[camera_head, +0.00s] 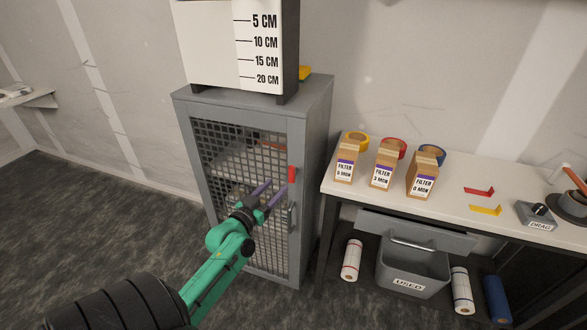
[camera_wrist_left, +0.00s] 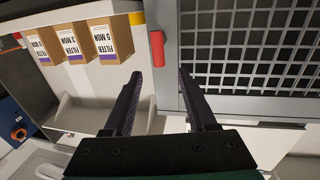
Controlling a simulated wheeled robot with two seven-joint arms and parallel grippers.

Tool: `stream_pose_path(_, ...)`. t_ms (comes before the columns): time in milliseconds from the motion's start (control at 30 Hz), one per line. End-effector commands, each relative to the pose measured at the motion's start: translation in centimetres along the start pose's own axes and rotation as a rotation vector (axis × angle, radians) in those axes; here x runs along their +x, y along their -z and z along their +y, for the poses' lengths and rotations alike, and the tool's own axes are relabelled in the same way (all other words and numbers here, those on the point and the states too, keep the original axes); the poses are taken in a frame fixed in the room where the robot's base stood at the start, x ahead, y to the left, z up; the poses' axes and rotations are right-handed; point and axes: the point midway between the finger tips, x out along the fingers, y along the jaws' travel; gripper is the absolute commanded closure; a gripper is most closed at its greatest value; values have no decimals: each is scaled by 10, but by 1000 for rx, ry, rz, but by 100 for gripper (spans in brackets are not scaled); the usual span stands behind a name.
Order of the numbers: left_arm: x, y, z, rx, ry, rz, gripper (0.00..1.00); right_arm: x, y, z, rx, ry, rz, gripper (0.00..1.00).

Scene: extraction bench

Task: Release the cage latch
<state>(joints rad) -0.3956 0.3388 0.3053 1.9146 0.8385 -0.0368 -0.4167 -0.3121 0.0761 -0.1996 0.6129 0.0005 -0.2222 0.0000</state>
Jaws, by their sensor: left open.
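The cage (camera_head: 318,110) is a grey metal cabinet with a mesh door (camera_head: 207,170), standing shut against the wall. The cage latch (camera_head: 291,174) is a red upright bar near the top right edge of the door. In the left wrist view the red latch (camera_wrist_left: 157,48) lies ahead, between the lines of the two fingers. My left gripper (camera_head: 279,185) is open and empty, with its dark fingers just in front of the door and below the latch. It also shows in the left wrist view (camera_wrist_left: 159,75). No contact is visible. My right gripper is out of view.
A grey door handle (camera_head: 291,218) sits below the latch. A board with a centimetre scale (camera_head: 262,50) stands on the cage. To the right, a bench (camera_head: 455,200) holds filter boxes (camera_head: 383,172) and tape rolls, with a grey USED bin (camera_head: 412,270) underneath.

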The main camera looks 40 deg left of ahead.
Motion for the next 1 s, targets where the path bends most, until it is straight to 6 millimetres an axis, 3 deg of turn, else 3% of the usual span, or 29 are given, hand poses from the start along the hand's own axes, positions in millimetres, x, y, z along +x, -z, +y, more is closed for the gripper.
stream_pose_path(100,34,5,0,-1,0,5,43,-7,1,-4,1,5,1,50)
stream_pose_path(300,79,1,1,1,-1,2,43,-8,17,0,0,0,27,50)
stream_pose_path(433,92,0,0,1,-1,0,43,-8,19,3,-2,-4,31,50)
stream_pose_path(667,94,0,0,2,-1,-1,43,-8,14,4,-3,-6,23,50)
stream_pose_path(700,94,0,0,2,-1,-1,47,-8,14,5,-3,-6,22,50)
stream_pose_path(833,93,0,0,1,-1,-1,97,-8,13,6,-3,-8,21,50)
stream_pose_path(1000,93,0,0,0,-1,-1,100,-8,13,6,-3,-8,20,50)
